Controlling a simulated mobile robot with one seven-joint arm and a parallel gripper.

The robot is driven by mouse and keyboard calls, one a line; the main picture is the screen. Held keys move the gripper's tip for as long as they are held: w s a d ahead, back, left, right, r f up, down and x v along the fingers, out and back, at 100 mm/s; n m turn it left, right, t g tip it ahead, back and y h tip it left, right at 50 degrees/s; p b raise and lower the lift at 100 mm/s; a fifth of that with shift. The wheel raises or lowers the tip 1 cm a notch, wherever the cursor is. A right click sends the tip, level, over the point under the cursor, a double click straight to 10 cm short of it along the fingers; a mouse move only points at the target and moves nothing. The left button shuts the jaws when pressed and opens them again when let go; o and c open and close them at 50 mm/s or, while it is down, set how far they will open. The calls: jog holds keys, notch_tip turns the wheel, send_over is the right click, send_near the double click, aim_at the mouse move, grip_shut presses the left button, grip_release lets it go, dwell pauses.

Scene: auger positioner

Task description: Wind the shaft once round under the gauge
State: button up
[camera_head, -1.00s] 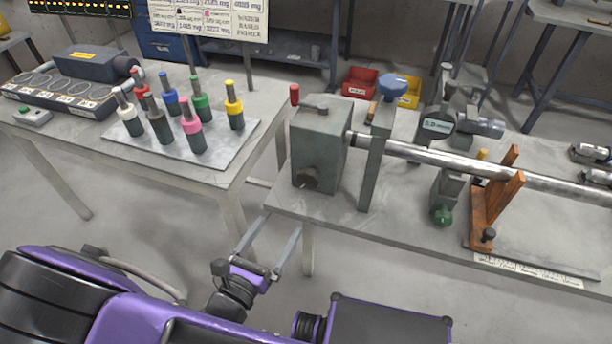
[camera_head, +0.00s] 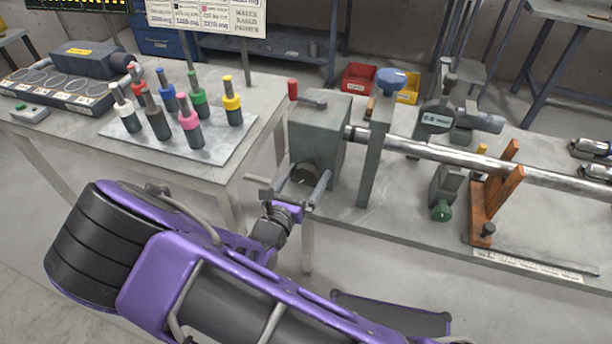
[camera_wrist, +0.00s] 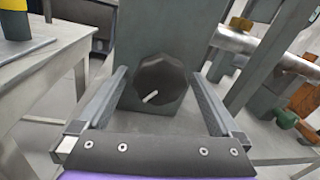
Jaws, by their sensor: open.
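The steel shaft (camera_head: 455,157) runs from a grey headstock box (camera_head: 318,135) to the right over the bench. A dark faceted knob with a pale mark sits low on the box's front face; in the wrist view the knob (camera_wrist: 161,80) shows between my two fingers. The gauge (camera_head: 437,119), with a small display, stands over the shaft right of the grey upright. My gripper (camera_head: 303,188) is open in front of the knob, one finger on each side. In the wrist view my gripper (camera_wrist: 160,95) has gaps on both sides of the knob; contact is not visible.
A red-knobbed lever (camera_head: 293,90) is on top of the box. A grey upright (camera_head: 374,160) with a blue knob stands close right of my gripper. An orange bracket (camera_head: 495,200) stands beside the shaft.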

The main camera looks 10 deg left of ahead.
jog(key=c, duration=1.3)
jog(key=shift+m, duration=1.4)
jog(key=m, duration=0.3)
jog(key=shift+f+g+b, duration=0.1)
jog(key=shift+g+b, duration=0.2)
jog(key=m+b, duration=0.1)
jog(key=m, duration=0.2)
jog(key=shift+y+b, duration=0.4)
jog(key=shift+m+b, duration=0.85)
jog(key=shift+m, duration=0.45)
